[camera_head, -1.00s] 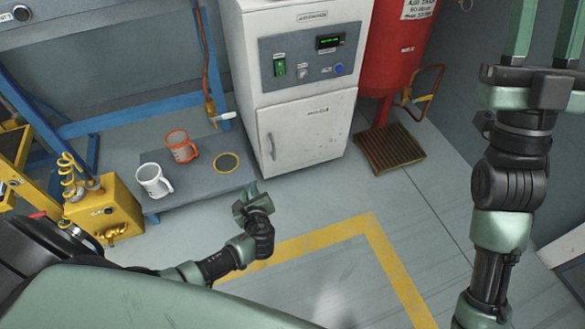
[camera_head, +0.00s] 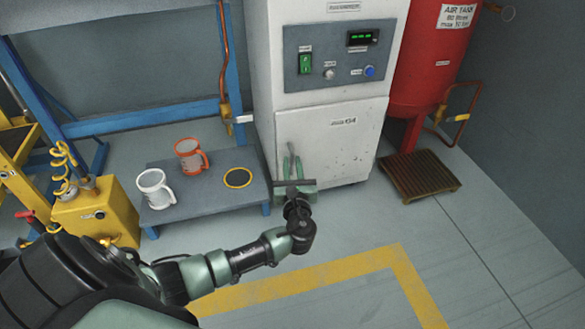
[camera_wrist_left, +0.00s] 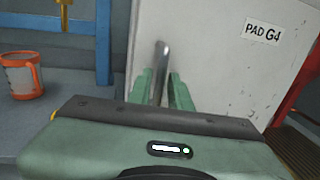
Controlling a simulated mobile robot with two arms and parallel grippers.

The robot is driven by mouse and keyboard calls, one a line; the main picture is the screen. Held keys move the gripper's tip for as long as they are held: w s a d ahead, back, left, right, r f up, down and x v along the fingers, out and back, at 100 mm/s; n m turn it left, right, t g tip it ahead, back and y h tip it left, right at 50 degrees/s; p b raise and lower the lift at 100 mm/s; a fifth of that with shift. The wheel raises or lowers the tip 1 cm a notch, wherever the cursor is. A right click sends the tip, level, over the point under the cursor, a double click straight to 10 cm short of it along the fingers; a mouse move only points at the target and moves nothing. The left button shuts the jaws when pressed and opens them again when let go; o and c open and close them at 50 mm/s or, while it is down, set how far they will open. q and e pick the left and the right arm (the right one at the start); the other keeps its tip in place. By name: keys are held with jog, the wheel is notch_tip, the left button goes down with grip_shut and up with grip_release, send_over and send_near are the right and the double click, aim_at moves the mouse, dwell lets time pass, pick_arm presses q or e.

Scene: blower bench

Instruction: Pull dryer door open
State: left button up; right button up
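The dryer (camera_head: 328,22) is a white cabinet at the top centre of the head view. Its lower door (camera_head: 340,145) looks shut, flush with the cabinet front; it also shows in the left wrist view (camera_wrist_left: 215,75) with a "PAD G4" label. The metal bar handle (camera_wrist_left: 161,58) stands upright near the door's left edge. My left gripper (camera_head: 293,158) is at this handle. In the left wrist view its two green fingers (camera_wrist_left: 160,85) stand apart, one on each side of the bar, and do not look closed on it. My right gripper is not in view.
A low grey platform (camera_head: 210,200) left of the dryer holds a white mug (camera_head: 154,188) and an orange mug (camera_head: 189,156). A red air tank (camera_head: 428,60) and a brown grate (camera_head: 420,178) stand to the right. The floor in front of the door is clear.

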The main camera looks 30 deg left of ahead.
pick_arm(q)
jog(key=shift+w+a, duration=0.4)
jog(key=shift+w, duration=0.1)
grip_shut()
dwell(1.2)
